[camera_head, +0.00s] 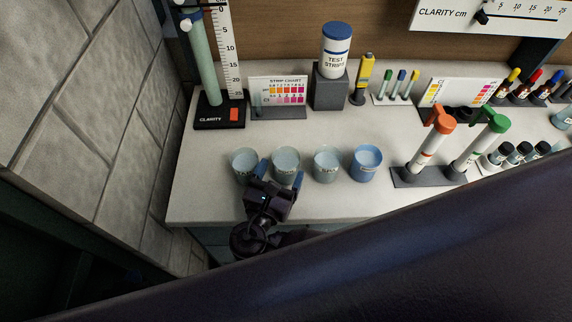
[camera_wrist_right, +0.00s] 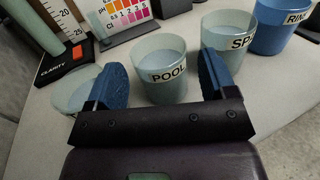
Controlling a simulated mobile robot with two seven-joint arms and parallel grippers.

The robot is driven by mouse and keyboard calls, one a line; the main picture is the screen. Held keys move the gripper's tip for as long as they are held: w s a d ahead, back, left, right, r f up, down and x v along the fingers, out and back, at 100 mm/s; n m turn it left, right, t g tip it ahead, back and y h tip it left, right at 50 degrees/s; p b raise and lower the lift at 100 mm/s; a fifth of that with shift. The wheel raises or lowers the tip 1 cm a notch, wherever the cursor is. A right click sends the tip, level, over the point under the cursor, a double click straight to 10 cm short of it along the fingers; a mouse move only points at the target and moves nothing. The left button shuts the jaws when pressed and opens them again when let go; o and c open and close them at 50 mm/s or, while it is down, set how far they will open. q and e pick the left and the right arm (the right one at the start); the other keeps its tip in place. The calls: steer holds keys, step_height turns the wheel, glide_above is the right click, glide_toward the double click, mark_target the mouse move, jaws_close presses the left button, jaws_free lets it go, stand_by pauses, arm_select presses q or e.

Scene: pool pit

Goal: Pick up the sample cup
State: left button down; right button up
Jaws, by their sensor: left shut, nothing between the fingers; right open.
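Sample cups stand in a row near the counter's front edge. The pale cup labelled POOL (camera_head: 286,157) is second from the left; it also shows in the right wrist view (camera_wrist_right: 162,57). My right gripper (camera_head: 279,175) is open, with one blue finger on each side of the POOL cup's near part. In the right wrist view the fingers (camera_wrist_right: 162,88) flank the cup; contact cannot be told. A pale cup (camera_head: 243,158) stands to its left, label mostly hidden. The SPA cup (camera_head: 327,160) and the blue rinse cup (camera_head: 366,162) stand to its right. My left gripper is not in view.
The clarity stand (camera_head: 220,112) and strip chart (camera_head: 279,97) stand behind the cups. The test strips bottle (camera_head: 336,50) sits on a grey block (camera_head: 329,92). Two capped tubes (camera_head: 432,140) stand in a rack at right. Bare counter (camera_head: 225,213) lies in front.

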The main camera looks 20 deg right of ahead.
mark_target(290, 148)
steer(key=p+x, duration=0.1)
steer(key=x, duration=0.4)
steer(key=shift+w+a+f, duration=0.1)
steer(key=shift+w, duration=0.05)
steer(key=shift+c, duration=0.3)
steer(key=c, duration=0.7)
step_height(290, 148, up, 20)
steer(key=shift+r, duration=0.1)
